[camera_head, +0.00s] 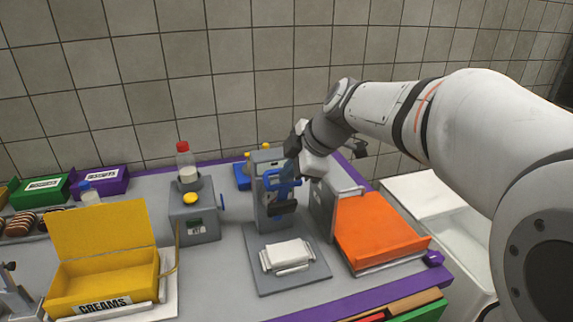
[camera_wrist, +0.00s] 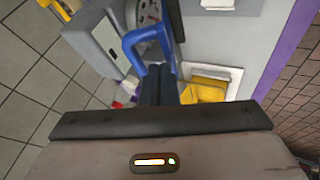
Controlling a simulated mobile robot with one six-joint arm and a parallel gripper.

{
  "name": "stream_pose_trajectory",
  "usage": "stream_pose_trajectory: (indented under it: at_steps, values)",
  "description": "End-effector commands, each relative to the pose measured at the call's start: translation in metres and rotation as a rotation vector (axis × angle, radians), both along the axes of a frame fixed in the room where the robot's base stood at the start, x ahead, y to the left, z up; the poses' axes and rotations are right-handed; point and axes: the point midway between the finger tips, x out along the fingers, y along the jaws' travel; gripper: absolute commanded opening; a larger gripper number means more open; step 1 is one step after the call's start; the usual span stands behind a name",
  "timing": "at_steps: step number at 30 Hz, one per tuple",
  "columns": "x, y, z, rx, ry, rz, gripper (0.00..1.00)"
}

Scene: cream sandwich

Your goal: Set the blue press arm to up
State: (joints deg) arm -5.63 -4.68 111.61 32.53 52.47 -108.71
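The grey press (camera_head: 268,205) stands near the middle of the table, with its blue press arm (camera_head: 283,186) at the front. A white pad (camera_head: 287,254) lies on the plate before it. My gripper (camera_head: 294,170) is at the upper right of the blue arm. In the wrist view the blue arm (camera_wrist: 131,45) is a loop just beyond my fingertips (camera_wrist: 157,72). My two dark fingers lie close together and look shut, with their tips at the loop's near end. I cannot tell whether they touch it or pinch it.
A grey box (camera_head: 196,212) with a red-capped bottle (camera_head: 184,155) stands left of the press. An open yellow creams box (camera_head: 102,262) is further left. An orange folder-like block (camera_head: 380,230) stands close on the right. The tiled wall (camera_head: 220,80) is behind.

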Motion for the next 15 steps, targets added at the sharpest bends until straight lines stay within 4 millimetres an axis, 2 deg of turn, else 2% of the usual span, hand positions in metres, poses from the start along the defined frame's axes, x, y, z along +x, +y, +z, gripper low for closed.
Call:
stream_pose_trajectory:
  at_steps: [1,5,15]
  values:
    - [0.001,-0.002,-0.006,-0.008,0.004,-0.002,0.00]
    - [0.002,-0.001,-0.006,-0.010,0.011,-0.001,0.00]
    - [0.027,0.007,0.003,-0.045,0.139,0.002,0.00]
